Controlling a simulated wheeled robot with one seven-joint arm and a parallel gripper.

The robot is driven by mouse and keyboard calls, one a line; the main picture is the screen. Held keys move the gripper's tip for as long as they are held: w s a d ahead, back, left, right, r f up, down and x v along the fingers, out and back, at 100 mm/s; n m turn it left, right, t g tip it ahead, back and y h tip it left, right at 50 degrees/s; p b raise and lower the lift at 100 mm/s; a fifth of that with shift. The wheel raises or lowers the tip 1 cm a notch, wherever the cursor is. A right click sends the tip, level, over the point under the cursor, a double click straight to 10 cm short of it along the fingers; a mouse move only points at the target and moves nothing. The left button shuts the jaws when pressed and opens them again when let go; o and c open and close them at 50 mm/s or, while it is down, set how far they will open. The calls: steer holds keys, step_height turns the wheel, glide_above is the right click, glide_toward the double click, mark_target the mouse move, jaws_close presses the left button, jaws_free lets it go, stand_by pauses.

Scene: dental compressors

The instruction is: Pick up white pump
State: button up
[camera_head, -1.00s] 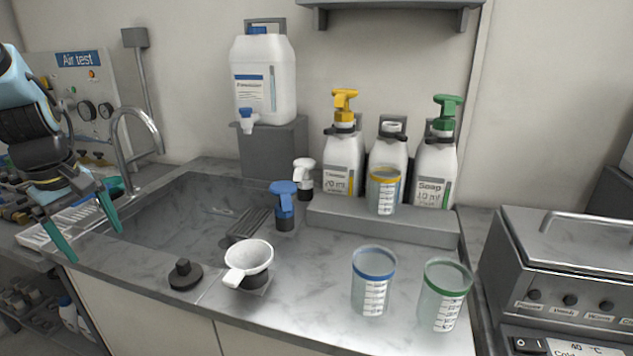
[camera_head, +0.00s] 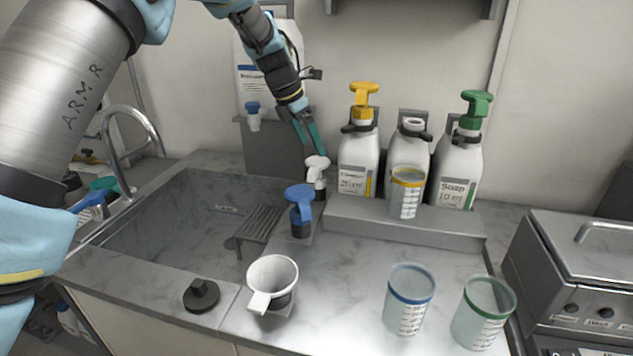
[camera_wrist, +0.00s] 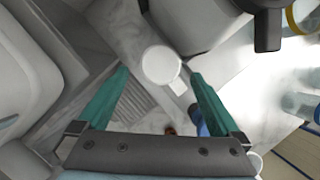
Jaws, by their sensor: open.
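The white pump (camera_head: 316,172), a small white dispenser head on a dark base, stands upright on the counter behind the blue pump (camera_head: 299,207). In the wrist view the white pump (camera_wrist: 161,65) shows from above, its round top between and just beyond my fingertips. My gripper (camera_head: 309,143) has teal fingers, is open and empty, and hangs just above the white pump. It also shows in the wrist view (camera_wrist: 158,78), with its fingers spread to both sides. Part of the blue pump (camera_wrist: 197,119) shows beside the right finger.
A bottle with a yellow pump (camera_head: 359,145), an open-necked bottle (camera_head: 411,138) and a green-pump soap bottle (camera_head: 460,150) stand on a ledge close to the right. A white container (camera_head: 252,75) is behind my arm. The sink (camera_head: 190,215) lies left. Measuring cups (camera_head: 408,300) stand in front.

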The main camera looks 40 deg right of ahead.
mark_target(317, 160)
steer(key=shift+p+x, duration=1.25)
steer(key=shift+x, duration=2.2)
steer(key=shift+a, duration=0.2)
steer(key=shift+c, duration=0.4)
jaws_close()
